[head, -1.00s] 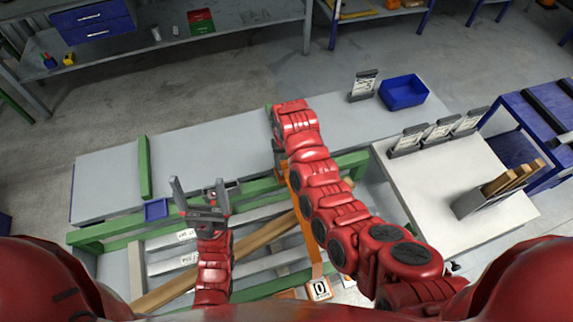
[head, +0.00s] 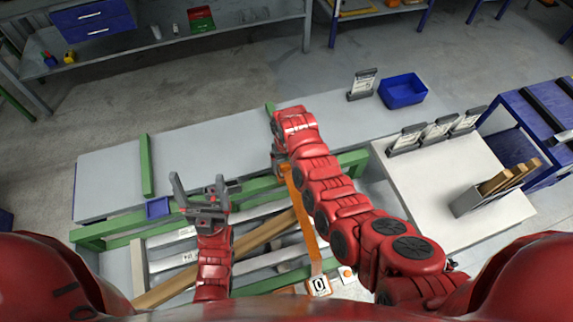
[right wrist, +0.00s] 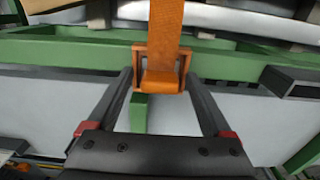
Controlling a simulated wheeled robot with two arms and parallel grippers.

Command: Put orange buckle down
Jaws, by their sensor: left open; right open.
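The orange buckle (right wrist: 162,72) hangs at the end of an orange strap (right wrist: 167,20). In the right wrist view it sits between the fingertips of my right gripper (right wrist: 162,84), which is open. The buckle lies at the green rail; I cannot tell whether it rests on it. In the head view the strap (head: 308,225) runs across the frame towards me, and my right arm hides the buckle. My left gripper (head: 198,192) is open and empty above the left part of the green frame.
A green frame (head: 90,234) holds pale bars and a wooden plank (head: 255,238). A grey table (head: 105,180) lies beyond with a small blue tray (head: 158,207) and a green bar (head: 147,165). A blue bin (head: 402,92) and a white side table (head: 425,205) stand at right.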

